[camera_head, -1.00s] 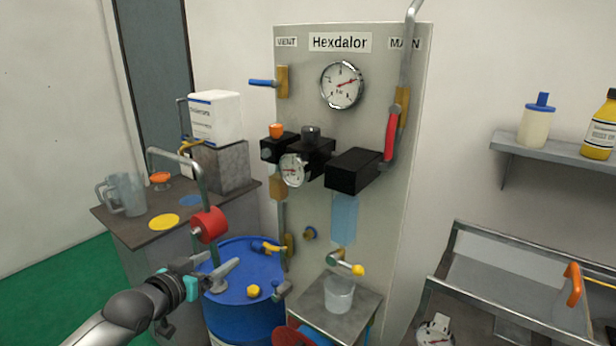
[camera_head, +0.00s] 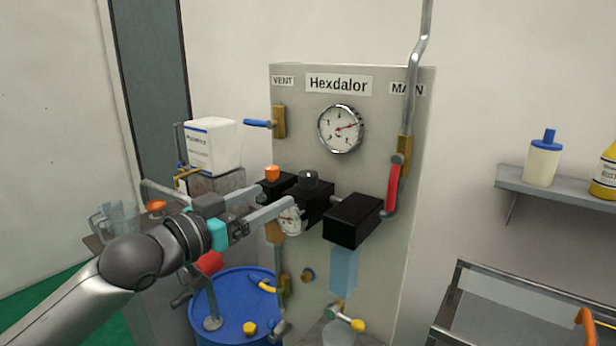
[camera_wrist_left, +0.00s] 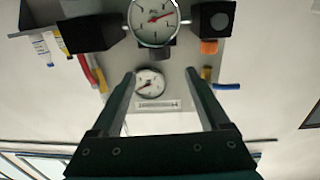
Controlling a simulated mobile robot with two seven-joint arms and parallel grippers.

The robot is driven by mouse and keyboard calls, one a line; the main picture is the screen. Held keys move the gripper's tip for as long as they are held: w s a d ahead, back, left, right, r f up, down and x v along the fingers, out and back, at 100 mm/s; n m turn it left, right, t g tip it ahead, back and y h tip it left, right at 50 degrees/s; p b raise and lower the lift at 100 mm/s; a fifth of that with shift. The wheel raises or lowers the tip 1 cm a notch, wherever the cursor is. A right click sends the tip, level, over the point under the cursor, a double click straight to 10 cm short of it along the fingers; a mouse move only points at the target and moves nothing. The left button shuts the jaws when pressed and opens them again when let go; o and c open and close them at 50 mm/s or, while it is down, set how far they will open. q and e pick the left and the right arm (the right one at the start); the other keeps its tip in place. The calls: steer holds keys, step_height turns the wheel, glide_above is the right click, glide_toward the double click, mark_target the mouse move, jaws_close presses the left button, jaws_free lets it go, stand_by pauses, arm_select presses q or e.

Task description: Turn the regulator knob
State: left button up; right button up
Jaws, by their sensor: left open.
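The regulator has a dark round knob (camera_head: 309,180) on top of a black block with a small gauge (camera_head: 291,219) on its front. My left gripper (camera_head: 282,198) is open and empty, in front of the panel and a little left of the knob. One finger overlaps the small gauge in the head view. In the left wrist view the picture is upside down, and the small gauge (camera_wrist_left: 154,18) shows beyond the open fingers (camera_wrist_left: 160,75). A dark piece (camera_wrist_left: 157,49) beside that gauge looks like the knob. My right gripper is not in view.
An orange knob (camera_head: 272,173) tops a black block left of the regulator. A larger black box (camera_head: 352,221) is at its right. A red-handled lever (camera_head: 393,188), the big gauge (camera_head: 340,129) and a blue drum (camera_head: 236,300) are nearby. The air before the panel's upper part is free.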

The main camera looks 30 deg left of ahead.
mark_target(302, 181)
arm_select(q)
steer(key=shift+w+d+p, duration=0.25)
steer(key=shift+w+p, duration=0.1)
steer(key=shift+w, duration=1.6)
steer(key=shift+w+d+p, duration=0.25)
steer(key=shift+w+p, duration=0.05)
steer(key=shift+w, duration=1.7)
steer(key=shift+w+d+p, duration=0.25)
steer(key=shift+w+p, duration=0.1)
steer(key=shift+w, duration=1.6)
jaws_close()
